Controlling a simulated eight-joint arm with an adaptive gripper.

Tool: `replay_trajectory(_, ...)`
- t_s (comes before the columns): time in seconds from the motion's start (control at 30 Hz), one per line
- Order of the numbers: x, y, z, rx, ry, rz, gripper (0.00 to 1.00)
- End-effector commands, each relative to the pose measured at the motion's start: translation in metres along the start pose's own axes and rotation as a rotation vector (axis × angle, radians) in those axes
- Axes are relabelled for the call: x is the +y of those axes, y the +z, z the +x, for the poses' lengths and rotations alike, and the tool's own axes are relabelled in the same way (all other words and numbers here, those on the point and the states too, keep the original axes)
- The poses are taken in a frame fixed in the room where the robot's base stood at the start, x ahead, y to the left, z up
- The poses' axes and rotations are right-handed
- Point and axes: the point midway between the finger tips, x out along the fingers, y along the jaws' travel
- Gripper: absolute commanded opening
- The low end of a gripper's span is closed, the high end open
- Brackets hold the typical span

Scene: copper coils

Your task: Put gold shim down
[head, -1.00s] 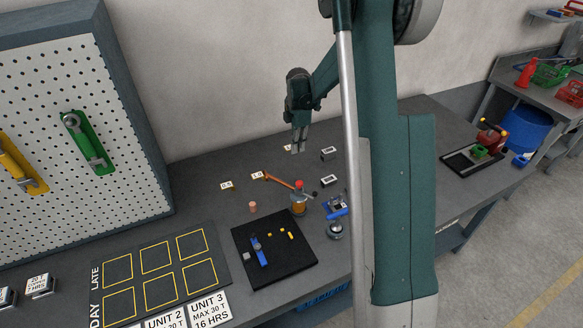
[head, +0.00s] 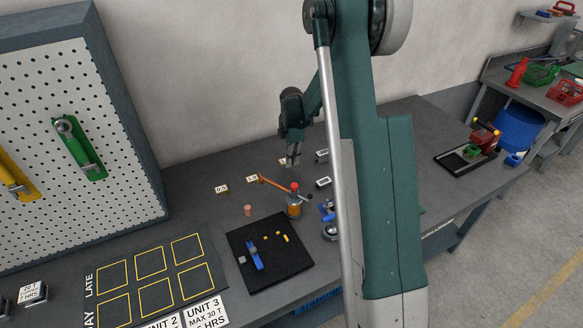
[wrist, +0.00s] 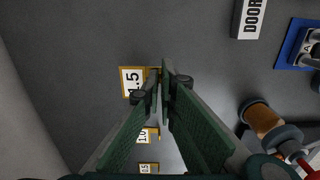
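My gripper (head: 292,163) hangs over the back of the bench, pointing down near a small label. In the wrist view its two fingers (wrist: 166,72) lie close together with a thin gap, over the right edge of the 1.5 label (wrist: 131,82). A gold strip (wrist: 155,70) shows beside the fingertips; I cannot tell whether it is the gold shim or the label's edge. Nothing is clearly visible between the fingers. Small yellow pieces (head: 286,238) lie on the black mat (head: 292,269). The 1.0 label (wrist: 143,136) and 0.5 label (wrist: 147,168) show below.
A DOOR block (wrist: 249,18) and a blue-based item (wrist: 300,45) lie to the right in the wrist view. Bare bench surrounds the 1.5 label.

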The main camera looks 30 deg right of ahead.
Motion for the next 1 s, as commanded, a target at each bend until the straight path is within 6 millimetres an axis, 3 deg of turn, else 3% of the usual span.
replay_trajectory(0.23, 0.0, 0.0, 0.004, 0.0, 0.0, 0.0, 0.0)
replay_trajectory(0.6, 0.0, 0.0, 0.036, 0.0, 0.0, 0.0, 0.0)
replay_trajectory(1.0, 0.0, 0.0, 0.039, 0.0, 0.0, 0.0, 0.0)
